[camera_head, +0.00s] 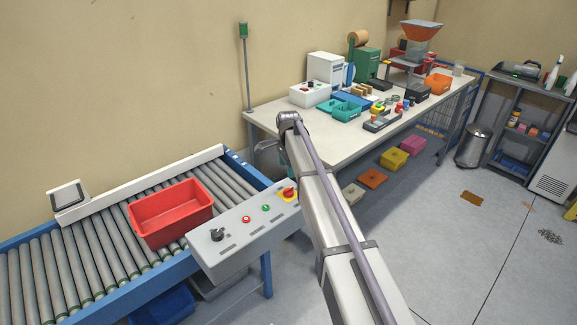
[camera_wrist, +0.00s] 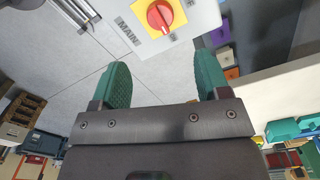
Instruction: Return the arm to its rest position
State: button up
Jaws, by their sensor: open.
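My gripper (camera_wrist: 164,86) shows in the wrist view with its two green fingers spread apart and nothing between them. Beyond the fingers is the control panel's red main switch (camera_wrist: 160,16) on a yellow plate, near the top of that view. In the head view my arm reaches from the bottom right up toward the table's near end. The gripper there is mostly hidden behind the arm, to the right of the control panel (camera_head: 245,236) and apart from it.
A red crate (camera_head: 171,212) stands on the roller conveyor (camera_head: 95,262), left of the panel. The table (camera_head: 290,122) carries teal bins (camera_head: 347,110), boxes and small items. Colored bins (camera_head: 391,159) lie beneath it. A trash can (camera_head: 473,146) stands at right.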

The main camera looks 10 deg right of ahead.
jog(key=shift+f, duration=0.1)
jog(key=s+n, duration=1.5)
jog(key=s, duration=2.2)
jog(key=shift+n, duration=0.3)
jog(key=shift+c, duration=0.4)
